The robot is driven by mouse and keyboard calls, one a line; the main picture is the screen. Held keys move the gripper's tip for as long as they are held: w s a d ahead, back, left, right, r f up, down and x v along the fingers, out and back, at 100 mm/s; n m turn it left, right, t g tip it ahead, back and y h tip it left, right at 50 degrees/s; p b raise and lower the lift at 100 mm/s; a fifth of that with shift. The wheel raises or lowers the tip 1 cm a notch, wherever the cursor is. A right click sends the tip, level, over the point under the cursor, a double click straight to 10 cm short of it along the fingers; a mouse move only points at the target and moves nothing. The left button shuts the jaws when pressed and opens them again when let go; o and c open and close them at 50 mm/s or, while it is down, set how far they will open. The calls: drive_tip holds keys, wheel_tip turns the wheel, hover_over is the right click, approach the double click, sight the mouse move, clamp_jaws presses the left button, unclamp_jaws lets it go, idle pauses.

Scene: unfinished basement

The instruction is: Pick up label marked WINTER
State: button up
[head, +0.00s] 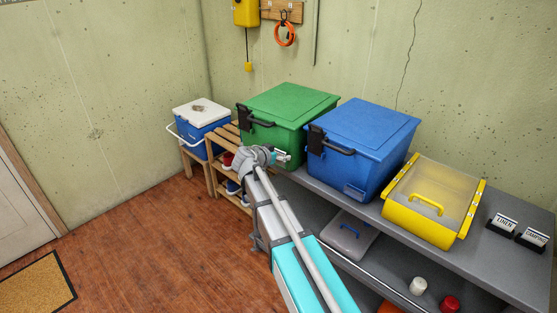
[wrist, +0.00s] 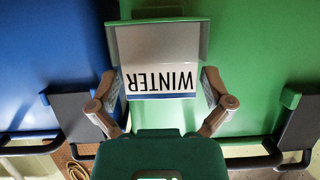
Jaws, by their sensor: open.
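The label marked WINTER (wrist: 160,52) is a white card with black letters, upside down in the wrist view, in front of the green box (wrist: 262,60). A green edge runs around its far end. My gripper (wrist: 160,104) is open, with one finger on each side of the card's near end; I cannot tell whether they touch it. In the head view my gripper (head: 272,156) is at the front of the green box (head: 290,103), and only a small part of the label (head: 282,157) shows.
A blue box (head: 362,140) stands right of the green one on the grey shelf (head: 478,265), then a yellow bin (head: 420,222) with a clear lid. Two small cards in black holders (head: 501,224) stand at far right. A blue-and-white cooler (head: 200,120) is at left.

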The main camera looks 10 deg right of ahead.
idle(0.5)
drive_tip(key=c, duration=0.7)
drive_tip(key=shift+r, duration=0.1)
wheel_tip(320, 180, up, 2)
drive_tip(key=p, duration=0.2)
drive_tip(key=shift+r+p, duration=0.25)
drive_tip(key=shift+p, duration=0.1)
drive_tip(key=s+a+r+p, duration=0.2)
drive_tip(key=s+r+p, duration=0.1)
drive_tip(key=s, duration=0.1)
drive_tip(key=s+a+r+p, duration=0.2)
drive_tip(key=s+r+p, duration=0.2)
drive_tip(key=s+a+r+p, duration=0.2)
drive_tip(key=s+r+p, duration=0.1)
drive_tip(key=s, duration=0.1)
drive_tip(key=shift+s+r, duration=0.2)
drive_tip(key=shift+s, duration=0.2)
drive_tip(key=shift+d, duration=0.1)
